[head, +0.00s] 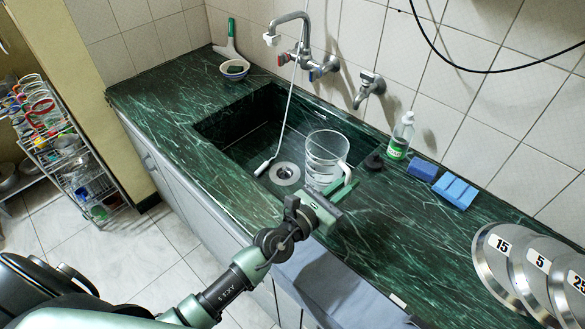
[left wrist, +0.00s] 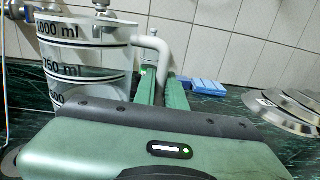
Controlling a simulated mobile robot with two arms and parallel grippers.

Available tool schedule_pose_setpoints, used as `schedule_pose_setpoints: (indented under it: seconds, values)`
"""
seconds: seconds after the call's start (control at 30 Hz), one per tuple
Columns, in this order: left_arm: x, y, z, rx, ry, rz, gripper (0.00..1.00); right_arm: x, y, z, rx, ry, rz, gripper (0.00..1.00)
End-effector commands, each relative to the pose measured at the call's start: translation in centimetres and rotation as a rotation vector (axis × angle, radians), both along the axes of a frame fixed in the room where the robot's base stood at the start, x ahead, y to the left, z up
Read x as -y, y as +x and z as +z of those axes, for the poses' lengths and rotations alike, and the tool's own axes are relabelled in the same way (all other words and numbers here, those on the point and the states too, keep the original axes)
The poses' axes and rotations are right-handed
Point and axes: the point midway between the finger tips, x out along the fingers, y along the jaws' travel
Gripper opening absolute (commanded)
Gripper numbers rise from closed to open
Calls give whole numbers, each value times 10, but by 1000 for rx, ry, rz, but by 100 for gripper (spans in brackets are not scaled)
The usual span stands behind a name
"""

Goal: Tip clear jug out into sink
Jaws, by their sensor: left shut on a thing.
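The clear jug (head: 322,163) is at the right end of the dark green sink (head: 235,145), beside the drain (head: 284,173). It looks roughly upright, with its rim up. In the left wrist view the jug (left wrist: 85,62) shows black volume marks, and its pale handle (left wrist: 150,43) is on its right side. My left gripper (head: 343,188) is shut on the jug's handle; its green fingers (left wrist: 161,92) also show in the left wrist view. I cannot tell how much liquid is inside or whether the jug touches the sink floor. My right gripper is not in view.
A wall faucet (head: 292,42) with a hanging hose stands behind the sink. A second tap (head: 369,88), a green soap bottle (head: 401,135) and blue sponges (head: 455,190) are behind and to the right. Numbered metal discs (head: 500,260) lie at the right. The counter's front right is clear.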

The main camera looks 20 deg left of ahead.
Motion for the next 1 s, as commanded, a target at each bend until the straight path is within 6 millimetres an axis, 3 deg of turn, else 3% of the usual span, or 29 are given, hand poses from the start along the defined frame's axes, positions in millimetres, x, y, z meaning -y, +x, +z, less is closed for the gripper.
schedule_pose_setpoints:
  seconds: [0.37,1.0]
  values:
    - [-3,3,12,-41,-61,3,0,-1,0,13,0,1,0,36]
    - [-22,18,34,-237,-316,3,0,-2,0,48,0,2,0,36]
